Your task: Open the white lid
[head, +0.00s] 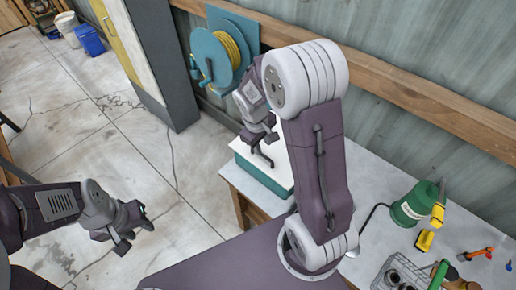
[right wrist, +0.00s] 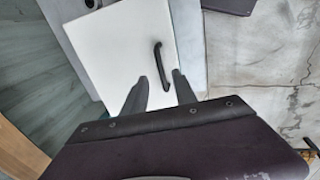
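The white lid (head: 282,178) lies flat and closed on a green box at the corner of the workbench. It fills the upper middle of the right wrist view (right wrist: 110,50), with its black bar handle (right wrist: 160,62). My right gripper (head: 263,143) is above the lid at the handle and partly covers it in the head view. In the right wrist view its fingers (right wrist: 160,92) are apart, with the handle's near end between their tips; contact cannot be seen. My left gripper (head: 137,230) hangs over the floor at the left, away from the box, its fingers apart and empty.
The grey workbench (head: 376,188) holds a green lamp-like item (head: 413,203), a yellow item (head: 425,240) and a wire basket (head: 392,272) at the right. A blue hose reel (head: 213,58) is on the wall behind the box. The floor at left is mostly clear.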

